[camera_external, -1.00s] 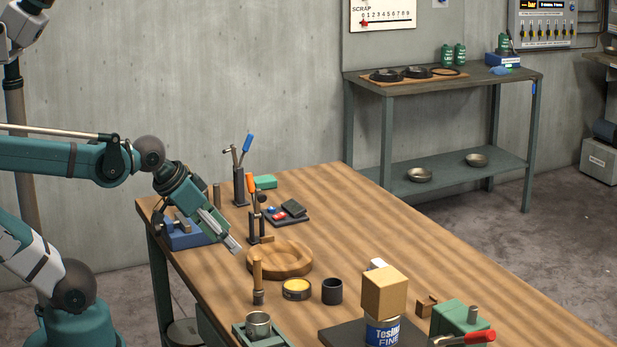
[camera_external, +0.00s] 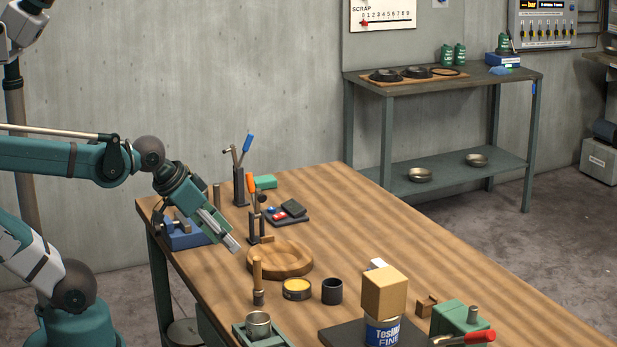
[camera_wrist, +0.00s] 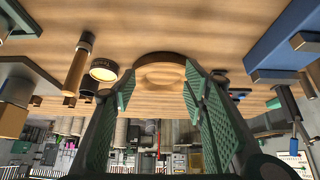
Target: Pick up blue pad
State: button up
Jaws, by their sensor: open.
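My gripper (camera_external: 232,243) hangs above the left part of the wooden bench, tilted down to the right, open and empty. It is just left of the round wooden bowl (camera_external: 279,258). In the wrist view its two green ribbed fingers (camera_wrist: 162,98) stand apart, with the wooden bowl (camera_wrist: 161,72) between them in the picture. A small blue piece (camera_external: 274,211) lies beside a red one in a dark tray (camera_external: 292,220) behind the bowl. A blue, flat item (camera_external: 498,70) lies on the far side table. I cannot tell which of these is the blue pad.
A tool stand (camera_external: 253,220) with an orange-handled tool rises close to my gripper. A blue block (camera_external: 185,235) stands left of it. A wooden handle (camera_external: 258,283), yellow tin (camera_external: 297,289) and dark cup (camera_external: 332,291) stand in front. The bench's right back is clear.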

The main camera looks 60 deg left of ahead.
jog(key=w+d+r+m+g+p, duration=0.25)
jog(key=w+r+m+p, duration=0.35)
jog(key=w, duration=0.4)
jog(key=m+g+p, duration=0.5)
jog(key=m+p, duration=0.6)
jog(key=p, duration=0.4)
send_over(380, 262)
jog(key=shift+t, duration=0.25)
jog(key=f, duration=0.5)
jog(key=shift+s+a, duration=0.25)
jog(key=shift+s, duration=0.15)
jog(key=shift+w+d+f+m+p, duration=0.3)
jog(key=shift+w+d+f+m, duration=0.15)
jog(key=shift+f, duration=0.25)
